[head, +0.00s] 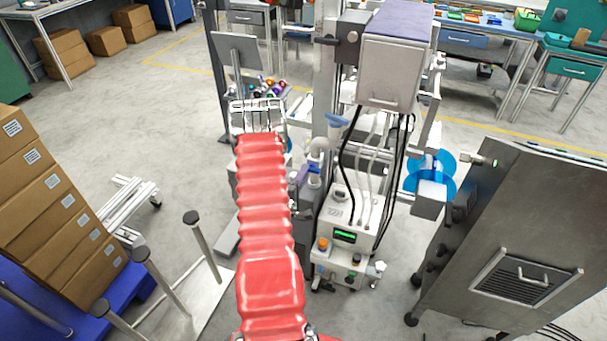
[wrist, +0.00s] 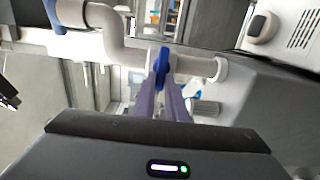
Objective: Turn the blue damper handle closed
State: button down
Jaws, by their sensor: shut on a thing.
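The blue damper handle (wrist: 161,61) sits on a pale grey pipe (wrist: 125,52) in the wrist view, upright in the picture and across the pipe's run. My gripper (wrist: 161,82) reaches up to it with two purple-grey fingers, shut on the handle from both sides. The fingertips cover part of the handle, so its exact angle is hard to tell. In the head view a small blue part, probably this handle (head: 314,169), shows below the white pipe elbow (head: 318,147). My red-sleeved arm hides much of the area to its left.
A machine panel with a green display (head: 344,236) stands below the pipe. Hoses and black cables (head: 352,165) hang just to the right. A steel cabinet (head: 505,240) stands at right; stacked boxes (head: 50,205) stand at left. Another blue part (wrist: 53,15) is on the pipe at upper left.

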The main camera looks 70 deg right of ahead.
jog(key=shift+w+f, duration=0.15)
jog(key=shift+w, duration=0.05)
jog(key=c, duration=2)
grip_release()
jog(key=shift+c, duration=0.2)
jog(key=shift+o, duration=1.2)
jog(key=shift+s, duration=0.1)
jog(key=w+a, duration=0.1)
jog(key=a, duration=1.2)
jog(key=shift+w+a, duration=0.15)
jog(key=shift+a, duration=0.25)
